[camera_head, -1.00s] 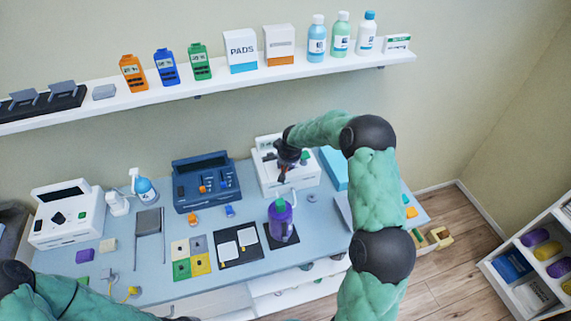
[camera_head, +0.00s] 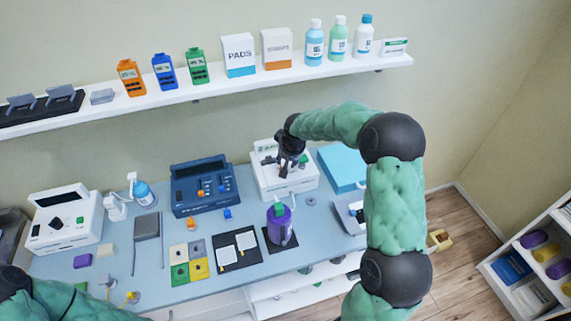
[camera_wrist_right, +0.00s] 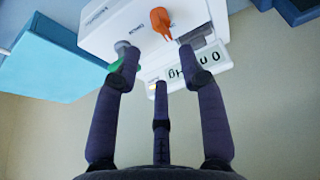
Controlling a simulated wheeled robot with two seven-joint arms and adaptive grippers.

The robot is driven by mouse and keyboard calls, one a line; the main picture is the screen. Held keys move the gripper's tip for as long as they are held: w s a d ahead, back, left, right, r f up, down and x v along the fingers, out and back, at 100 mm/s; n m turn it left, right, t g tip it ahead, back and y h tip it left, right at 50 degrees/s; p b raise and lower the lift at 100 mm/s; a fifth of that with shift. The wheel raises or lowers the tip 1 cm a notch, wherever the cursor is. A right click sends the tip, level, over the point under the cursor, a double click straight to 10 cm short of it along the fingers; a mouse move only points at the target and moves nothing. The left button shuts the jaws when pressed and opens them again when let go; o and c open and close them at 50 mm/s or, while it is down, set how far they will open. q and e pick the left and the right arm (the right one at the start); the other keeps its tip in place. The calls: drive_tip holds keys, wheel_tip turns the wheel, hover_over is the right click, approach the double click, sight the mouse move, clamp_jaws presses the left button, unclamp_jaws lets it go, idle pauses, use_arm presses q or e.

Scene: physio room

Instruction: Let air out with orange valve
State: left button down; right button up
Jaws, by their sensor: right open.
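The white pressure device (camera_head: 268,187) stands at the back right of the table. In the right wrist view its white body (camera_wrist_right: 105,30) carries the orange valve (camera_wrist_right: 161,21), a green part (camera_wrist_right: 120,68) and a display (camera_wrist_right: 195,70) reading 0 mmHg, upside down. My right gripper (camera_head: 290,168) hangs over the device. In the wrist view its fingers (camera_wrist_right: 160,65) are spread and empty, pointing at the device face. The orange valve lies just beyond the fingertips, apart from them as far as I can tell. My left arm shows at lower left; its gripper is out of view.
A purple bottle-like object (camera_head: 279,228) stands on a dark mat in front of the device. A blue console (camera_head: 205,185) is to its left. A light blue box (camera_head: 342,167) is close on its right. A loaded shelf (camera_head: 220,88) runs along the wall above.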

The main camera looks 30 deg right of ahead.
drive_tip(key=shift+v, duration=1.55)
